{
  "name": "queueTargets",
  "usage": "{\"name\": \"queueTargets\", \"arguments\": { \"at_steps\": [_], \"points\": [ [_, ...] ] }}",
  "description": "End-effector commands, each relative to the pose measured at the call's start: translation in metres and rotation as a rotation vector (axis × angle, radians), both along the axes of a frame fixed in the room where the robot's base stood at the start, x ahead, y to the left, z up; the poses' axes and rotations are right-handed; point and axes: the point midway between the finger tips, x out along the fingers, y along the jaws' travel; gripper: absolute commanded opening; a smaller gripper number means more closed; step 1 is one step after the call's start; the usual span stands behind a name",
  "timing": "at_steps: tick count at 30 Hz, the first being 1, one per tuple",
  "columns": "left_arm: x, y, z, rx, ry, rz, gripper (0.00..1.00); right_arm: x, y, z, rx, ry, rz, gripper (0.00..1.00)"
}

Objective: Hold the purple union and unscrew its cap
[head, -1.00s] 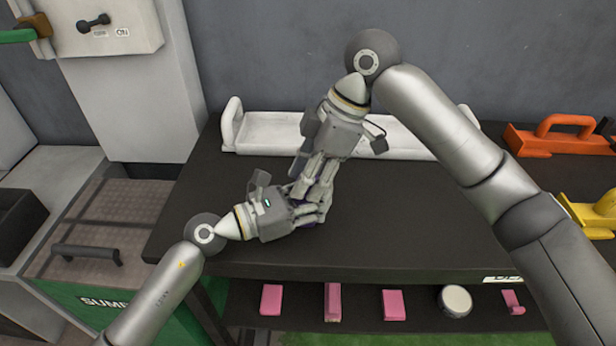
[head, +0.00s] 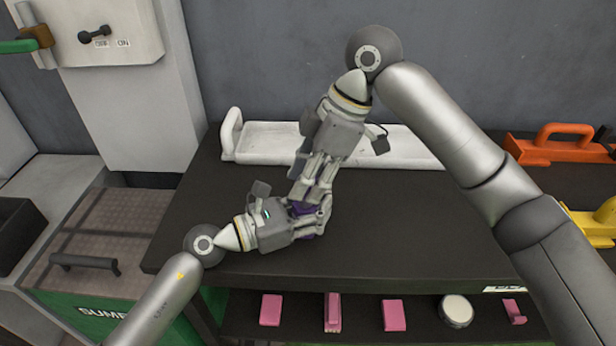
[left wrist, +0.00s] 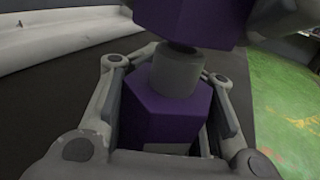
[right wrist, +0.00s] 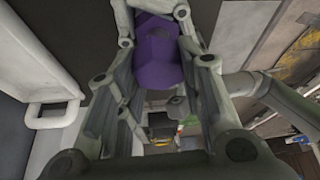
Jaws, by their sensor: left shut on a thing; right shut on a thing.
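The purple union shows between my two grippers above the dark table. In the left wrist view its lower purple six-sided body (left wrist: 165,112) sits between the fingers of my left gripper (head: 318,222), which is shut on it. A grey neck (left wrist: 178,72) rises from this body to an upper purple part, the cap (left wrist: 190,18). My right gripper (head: 310,192) comes from above and is shut on the cap. In the right wrist view purple (right wrist: 153,55) shows between the right fingers. In the head view the fingers hide most of the union.
A long white tray (head: 262,146) lies behind the grippers along the wall. An orange handled piece (head: 560,148) and a yellow one (head: 598,222) stand at the right. Several pink blocks and a round white item (head: 456,310) lie on the lower shelf. The table's front middle is clear.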

Motion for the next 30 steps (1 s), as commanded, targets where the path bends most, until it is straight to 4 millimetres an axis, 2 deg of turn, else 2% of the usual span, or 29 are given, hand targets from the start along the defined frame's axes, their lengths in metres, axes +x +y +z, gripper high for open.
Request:
{"name": "queueTargets", "arguments": {
  "at_steps": [24, 30],
  "points": [
    [0.0, 0.0, 0.001, -0.002, -0.002, 0.0, 0.0, 0.0, 0.001, 0.045, 0.002, 0.0, 0.002, 0.02],
    [0.0, 0.0, 0.001, -0.002, -0.002, 0.0, 0.0, 0.0, 0.0, 0.05, 0.0, 0.0, 0.001, 0.02]
  ]
}}
